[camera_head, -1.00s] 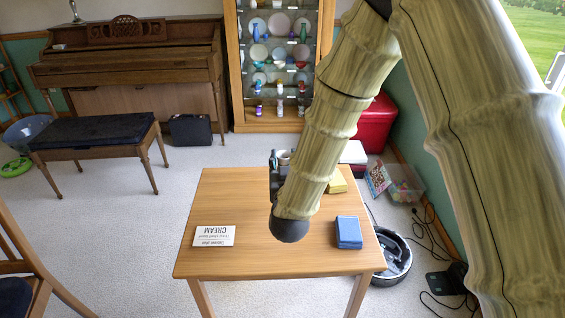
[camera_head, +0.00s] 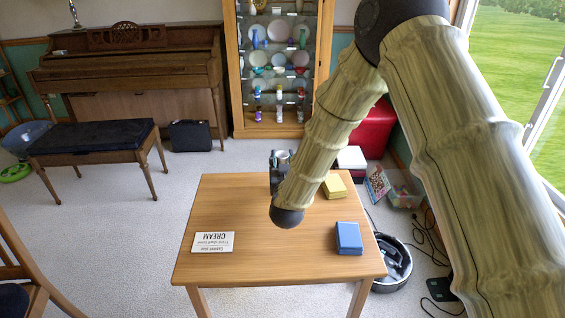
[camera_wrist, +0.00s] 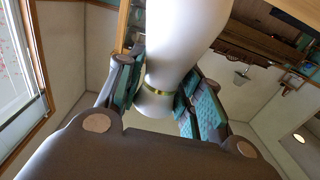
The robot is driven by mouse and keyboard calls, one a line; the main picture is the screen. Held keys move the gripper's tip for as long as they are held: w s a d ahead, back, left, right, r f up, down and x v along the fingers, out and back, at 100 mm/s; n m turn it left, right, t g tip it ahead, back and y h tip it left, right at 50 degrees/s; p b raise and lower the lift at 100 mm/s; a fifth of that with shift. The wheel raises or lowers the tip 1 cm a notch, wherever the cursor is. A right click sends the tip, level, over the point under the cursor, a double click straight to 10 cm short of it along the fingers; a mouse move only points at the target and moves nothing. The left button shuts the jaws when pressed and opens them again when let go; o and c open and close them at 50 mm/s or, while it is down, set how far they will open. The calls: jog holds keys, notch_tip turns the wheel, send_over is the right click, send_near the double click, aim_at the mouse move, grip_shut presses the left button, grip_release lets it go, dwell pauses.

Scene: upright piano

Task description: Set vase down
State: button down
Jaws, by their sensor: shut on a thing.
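A pale vase (camera_wrist: 180,35) with a thin gold band fills the top middle of the wrist view. My gripper (camera_wrist: 160,92) is shut on it, with teal finger pads on both sides near the gold band. In the head view my gripper (camera_head: 277,178) is over the far part of the wooden table (camera_head: 215,270), mostly behind my arm. A small bit of the vase (camera_head: 284,156) shows there. I cannot tell whether the vase touches the tabletop. A card reading CREAM (camera_head: 213,242) lies at the table's front left.
A blue box (camera_head: 349,238) lies at the table's right and a yellow block (camera_head: 334,187) at its far right. A glass cabinet (camera_head: 240,85) with several dishes and vases stands behind the table. A robot vacuum (camera_head: 394,262) is on the floor at the right. The table's front middle is clear.

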jog(key=shift+f, duration=0.15)
jog(key=c, duration=0.9)
grip_release()
jog(key=shift+c, duration=0.2)
jog(key=s, duration=1.2)
jog(key=shift+d, duration=0.25)
